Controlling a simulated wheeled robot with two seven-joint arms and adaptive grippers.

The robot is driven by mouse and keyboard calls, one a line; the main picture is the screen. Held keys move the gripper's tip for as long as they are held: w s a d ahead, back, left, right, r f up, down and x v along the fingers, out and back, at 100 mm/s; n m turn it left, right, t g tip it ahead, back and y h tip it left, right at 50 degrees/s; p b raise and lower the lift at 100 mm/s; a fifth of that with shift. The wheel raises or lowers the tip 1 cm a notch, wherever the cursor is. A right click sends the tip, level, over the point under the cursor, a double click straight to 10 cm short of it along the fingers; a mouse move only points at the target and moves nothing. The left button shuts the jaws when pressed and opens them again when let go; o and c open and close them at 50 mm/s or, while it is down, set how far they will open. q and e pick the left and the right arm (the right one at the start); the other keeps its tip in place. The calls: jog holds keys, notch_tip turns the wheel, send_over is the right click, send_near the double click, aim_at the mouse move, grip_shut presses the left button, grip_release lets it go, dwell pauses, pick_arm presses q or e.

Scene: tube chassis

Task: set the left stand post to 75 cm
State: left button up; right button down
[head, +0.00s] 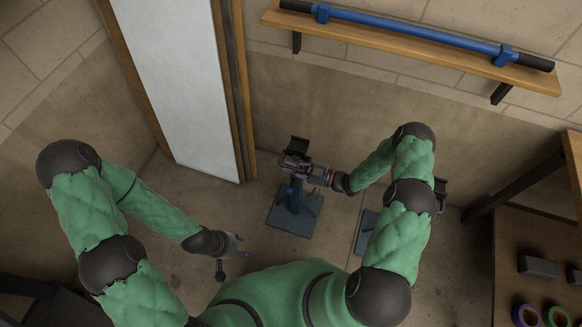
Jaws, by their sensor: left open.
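The left stand (296,219) has a blue square base on the floor, a short blue post and a dark cradle (298,145) on top. My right gripper (302,167) is at the upper part of this post, just below the cradle. It overlaps the post, and its fingers are too small and dark to tell whether they grip. My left gripper (242,244) is open and empty, low and left of the stand's base, apart from it. A second stand (364,238) is mostly hidden behind my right arm; part of its base and its dark cradle (441,187) show. No height scale is readable.
A blue tube (415,34) with black ends lies on a wooden wall shelf (400,50). A white panel (185,80) stands at the back left. Floor between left gripper and stand is clear.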

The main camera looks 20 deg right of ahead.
notch_tip(320, 180, up, 10)
jog(key=p, duration=0.5)
jog(key=shift+r, duration=0.1)
jog(key=c, duration=1.2)
grip_release()
jog(key=shift+c, duration=0.2)
jog(key=v, duration=1.2)
